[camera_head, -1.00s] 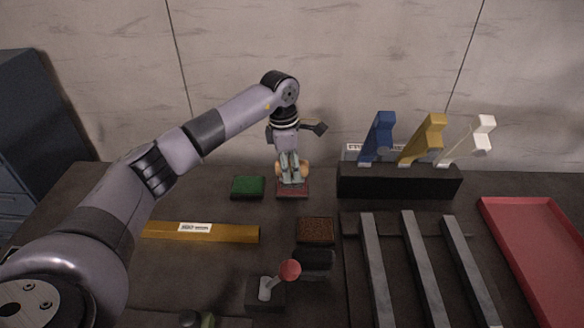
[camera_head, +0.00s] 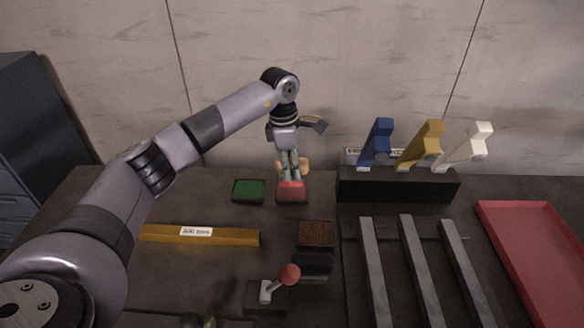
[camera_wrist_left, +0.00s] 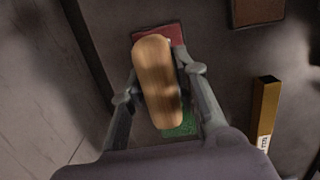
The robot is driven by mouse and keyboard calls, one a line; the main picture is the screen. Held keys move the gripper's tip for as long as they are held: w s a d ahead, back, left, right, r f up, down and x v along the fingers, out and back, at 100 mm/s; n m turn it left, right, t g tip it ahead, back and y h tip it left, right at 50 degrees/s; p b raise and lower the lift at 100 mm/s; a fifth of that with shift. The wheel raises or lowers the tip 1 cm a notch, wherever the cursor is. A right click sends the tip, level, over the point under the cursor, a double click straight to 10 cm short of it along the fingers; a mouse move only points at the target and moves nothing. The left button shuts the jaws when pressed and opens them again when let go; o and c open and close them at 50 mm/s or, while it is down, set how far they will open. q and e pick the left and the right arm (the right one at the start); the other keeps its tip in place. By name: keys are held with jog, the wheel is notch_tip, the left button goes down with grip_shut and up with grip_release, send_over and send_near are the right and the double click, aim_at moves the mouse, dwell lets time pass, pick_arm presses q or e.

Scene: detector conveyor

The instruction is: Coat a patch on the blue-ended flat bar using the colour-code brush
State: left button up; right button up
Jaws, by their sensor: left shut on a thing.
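My left gripper (camera_head: 290,170) points down at the back middle of the table, shut on a brush. The brush's rounded wooden handle (camera_wrist_left: 157,75) shows between the fingers in the left wrist view; its bristles are hidden. The brush is over a red pad (camera_head: 291,197), which also shows in the left wrist view (camera_wrist_left: 170,34). I cannot tell whether they touch. Three grey flat bars (camera_head: 372,265) lie side by side on a dark rack at the right. No blue end shows on the visible parts; their near ends run out of view. My right gripper is not in view.
A green pad (camera_head: 248,190) lies left of the red one, a brown pad (camera_head: 316,234) nearer. A labelled yellow bar (camera_head: 160,234) lies at left. A red-knobbed lever (camera_head: 289,273) stands in front. Blue (camera_head: 379,142), yellow and white pieces stand in a black block; a red tray (camera_head: 530,245) lies right.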

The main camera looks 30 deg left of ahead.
pick_arm(q)
jog(key=shift+r+p, duration=1.4)
jog(key=shift+r, duration=1)
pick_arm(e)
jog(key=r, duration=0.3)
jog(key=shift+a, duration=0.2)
pick_arm(q)
jog(key=shift+f, duration=0.1)
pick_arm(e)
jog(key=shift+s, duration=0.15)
